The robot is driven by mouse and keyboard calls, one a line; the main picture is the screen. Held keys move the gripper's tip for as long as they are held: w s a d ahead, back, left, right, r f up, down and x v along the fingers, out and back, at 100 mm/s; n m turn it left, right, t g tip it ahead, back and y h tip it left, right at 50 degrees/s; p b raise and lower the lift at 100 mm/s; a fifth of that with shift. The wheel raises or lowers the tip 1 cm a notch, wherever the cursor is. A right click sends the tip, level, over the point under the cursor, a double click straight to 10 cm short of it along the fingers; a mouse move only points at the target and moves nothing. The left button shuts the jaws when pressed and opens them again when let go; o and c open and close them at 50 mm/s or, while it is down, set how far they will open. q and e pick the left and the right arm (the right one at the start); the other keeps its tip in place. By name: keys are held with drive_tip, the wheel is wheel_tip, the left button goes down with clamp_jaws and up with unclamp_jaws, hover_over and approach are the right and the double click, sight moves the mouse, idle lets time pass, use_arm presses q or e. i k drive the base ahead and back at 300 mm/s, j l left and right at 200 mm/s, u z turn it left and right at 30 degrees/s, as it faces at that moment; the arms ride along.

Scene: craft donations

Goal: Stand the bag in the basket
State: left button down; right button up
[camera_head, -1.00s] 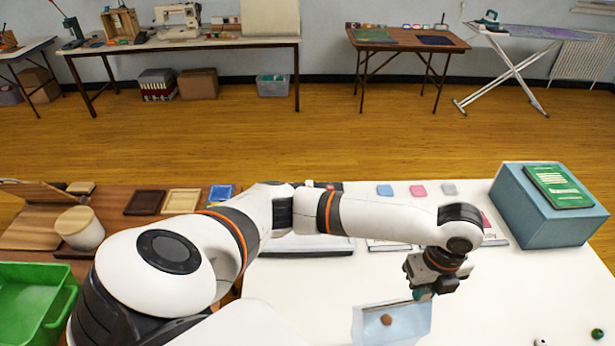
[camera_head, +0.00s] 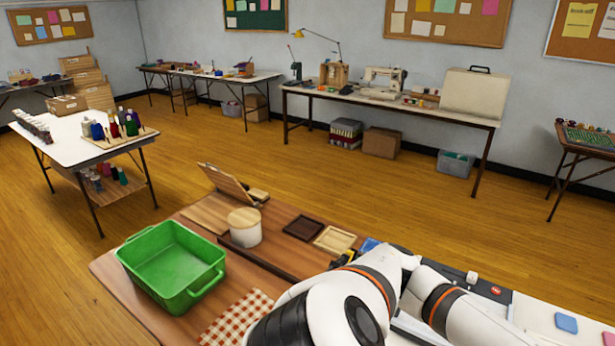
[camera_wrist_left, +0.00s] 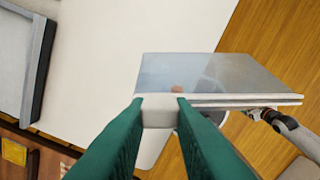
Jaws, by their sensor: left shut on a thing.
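The green basket (camera_head: 172,264) stands upright, open and empty, on the wooden table at the lower left of the head view. My right gripper is not identifiable in either view.
A red checked cloth (camera_head: 236,318) lies beside the basket. A lidded canister (camera_head: 245,232), a wooden stand (camera_head: 228,185) and shallow trays (camera_head: 303,228) stand behind and right of it. The white tabletop (camera_wrist_left: 120,60) is clear under the bag in the wrist view.

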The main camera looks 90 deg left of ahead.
sight(176, 275)
drive_tip(key=k+j+u, duration=0.1)
drive_tip(key=u, duration=0.55)
drive_tip(key=k+j+u, duration=0.15)
drive_tip(key=k+j, duration=0.15)
drive_tip(key=k+j+u, duration=0.15)
drive_tip(key=k+j, duration=0.15)
drive_tip(key=k+j+u, duration=0.15)
drive_tip(key=j, duration=0.4)
drive_tip(key=k+j+u, duration=0.2)
drive_tip(key=k+j, duration=0.15)
drive_tip(key=j, duration=0.1)
